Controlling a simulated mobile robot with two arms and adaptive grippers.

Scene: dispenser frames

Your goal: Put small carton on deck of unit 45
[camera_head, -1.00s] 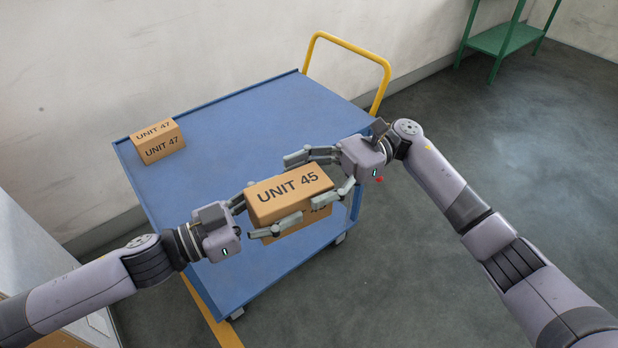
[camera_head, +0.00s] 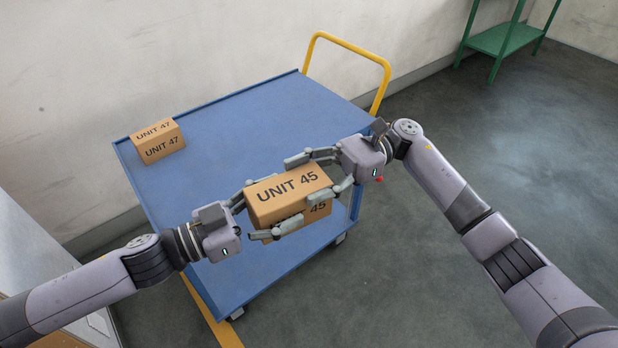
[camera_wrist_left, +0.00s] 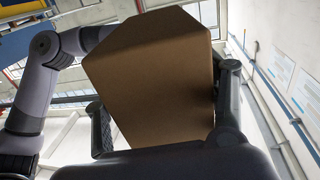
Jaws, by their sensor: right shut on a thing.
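A brown carton (camera_head: 289,197) printed "UNIT 45" is held in the air in front of and above the blue deck (camera_head: 250,125) of a trolley. It also fills the middle of the left wrist view (camera_wrist_left: 155,80). My right gripper (camera_head: 322,172) is shut on its right end. My left gripper (camera_head: 262,209) has its fingers around its left end, one on either side; I cannot tell whether they press on it. A second carton (camera_head: 157,141), printed "UNIT 47", sits at the deck's far left corner. I see no number on the trolley.
The trolley has a yellow push handle (camera_head: 352,50) at its far right end. Most of the deck is bare. A pale wall (camera_head: 150,50) stands behind it. A green shelf (camera_head: 505,38) stands at the back right. The floor to the right is clear.

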